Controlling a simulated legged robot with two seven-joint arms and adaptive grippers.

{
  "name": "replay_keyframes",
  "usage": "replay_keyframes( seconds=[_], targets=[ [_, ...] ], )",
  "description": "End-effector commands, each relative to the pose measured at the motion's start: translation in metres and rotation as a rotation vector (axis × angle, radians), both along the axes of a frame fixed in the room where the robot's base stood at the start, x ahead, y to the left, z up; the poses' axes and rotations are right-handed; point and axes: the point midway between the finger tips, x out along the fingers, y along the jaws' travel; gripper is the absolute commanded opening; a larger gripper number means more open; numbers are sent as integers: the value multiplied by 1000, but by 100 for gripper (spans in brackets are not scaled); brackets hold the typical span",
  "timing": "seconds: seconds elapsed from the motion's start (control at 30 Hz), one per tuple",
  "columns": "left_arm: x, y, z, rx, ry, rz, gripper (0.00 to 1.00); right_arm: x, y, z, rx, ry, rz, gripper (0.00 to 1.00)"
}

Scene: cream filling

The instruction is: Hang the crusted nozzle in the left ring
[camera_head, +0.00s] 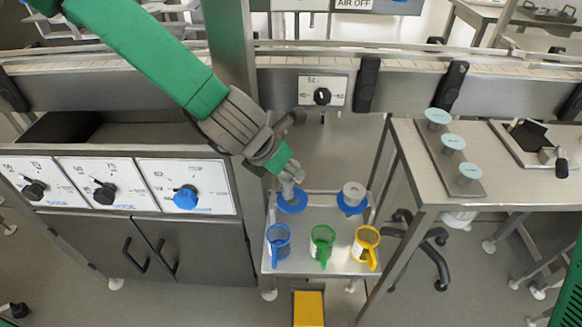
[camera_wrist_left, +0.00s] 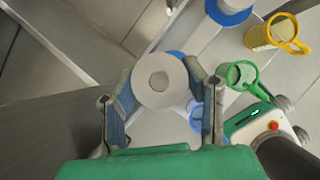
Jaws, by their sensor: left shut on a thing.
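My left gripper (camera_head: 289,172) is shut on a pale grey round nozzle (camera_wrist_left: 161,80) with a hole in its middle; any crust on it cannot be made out. In the head view the gripper and nozzle are right over the left blue ring (camera_head: 292,204) at the back left of a small steel cart. In the wrist view only bits of that ring's blue show behind the nozzle, so I cannot tell whether the nozzle is seated or just above. The right blue ring (camera_head: 351,208) holds another grey nozzle (camera_head: 354,189). My right gripper is out of view.
A blue jug (camera_head: 278,240), a green jug (camera_head: 322,240) and a yellow jug (camera_head: 366,243) stand on the cart (camera_head: 300,265) before the rings. A steel table (camera_head: 415,160) with a strip of pale discs is at right. A knobbed cabinet (camera_head: 130,195) stands left.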

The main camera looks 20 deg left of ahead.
Motion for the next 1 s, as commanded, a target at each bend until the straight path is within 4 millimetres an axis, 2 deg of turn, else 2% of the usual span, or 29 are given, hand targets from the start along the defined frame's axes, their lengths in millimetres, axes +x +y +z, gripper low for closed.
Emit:
replay_keyframes(
  seconds=[1.0],
  targets=[
    [0,-13,-17,2,-1,-1,4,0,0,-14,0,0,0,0]
  ],
)
